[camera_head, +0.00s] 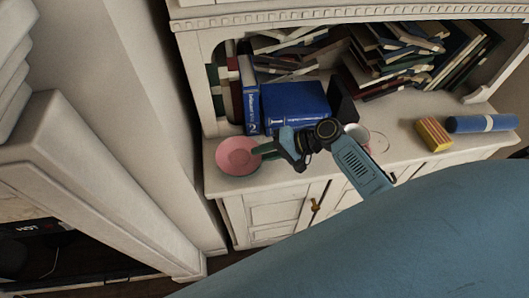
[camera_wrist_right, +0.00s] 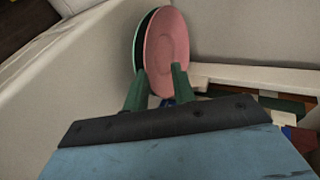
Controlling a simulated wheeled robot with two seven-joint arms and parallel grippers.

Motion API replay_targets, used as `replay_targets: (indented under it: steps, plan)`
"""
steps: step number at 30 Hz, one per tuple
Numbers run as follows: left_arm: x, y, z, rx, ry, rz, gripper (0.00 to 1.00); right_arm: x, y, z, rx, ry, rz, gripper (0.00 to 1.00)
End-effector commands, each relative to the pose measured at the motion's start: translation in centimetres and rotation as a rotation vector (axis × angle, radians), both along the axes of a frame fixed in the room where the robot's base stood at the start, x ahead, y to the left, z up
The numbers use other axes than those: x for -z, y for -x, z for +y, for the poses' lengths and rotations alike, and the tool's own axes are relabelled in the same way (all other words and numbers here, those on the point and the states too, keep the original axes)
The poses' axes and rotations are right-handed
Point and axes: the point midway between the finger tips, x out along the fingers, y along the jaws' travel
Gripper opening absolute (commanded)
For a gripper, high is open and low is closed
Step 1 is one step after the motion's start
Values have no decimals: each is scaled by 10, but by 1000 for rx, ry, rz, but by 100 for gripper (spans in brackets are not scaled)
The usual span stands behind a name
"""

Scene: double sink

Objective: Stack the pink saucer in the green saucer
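The pink saucer (camera_head: 236,160) is at the left end of the white counter in the head view. In the right wrist view the pink saucer (camera_wrist_right: 166,42) lies against the dark green saucer (camera_wrist_right: 139,38), whose rim shows along one side. In the head view the green saucer is hidden, apparently under the pink one. My right gripper (camera_head: 262,150) is at the pink saucer's right rim. In the wrist view its green fingers (camera_wrist_right: 159,72) are apart, one on each side of the saucers' near edge, with a gap between them. My left gripper is out of view.
A cup (camera_head: 352,130) is behind my right arm. A yellow sponge (camera_head: 433,134) and a blue roll (camera_head: 483,124) lie at the right. Shelves above hold piled books (camera_head: 390,55). A white wall (camera_head: 120,90) rises left.

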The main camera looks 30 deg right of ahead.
Motion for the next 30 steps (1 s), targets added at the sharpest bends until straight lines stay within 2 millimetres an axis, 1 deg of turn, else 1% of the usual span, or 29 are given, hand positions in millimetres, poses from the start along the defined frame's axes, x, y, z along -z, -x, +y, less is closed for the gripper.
replay_targets:
  steps: [9,13,17,24,30]
  plan:
    - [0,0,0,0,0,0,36,2,1,-1,0,3,3,28]
    - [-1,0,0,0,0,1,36,-3,5,-8,1,4,3,28]
    - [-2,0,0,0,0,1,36,-15,16,-25,0,7,3,28]
    - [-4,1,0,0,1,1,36,-43,40,-66,0,7,2,28]
    - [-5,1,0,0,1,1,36,-60,54,-90,0,4,1,28]
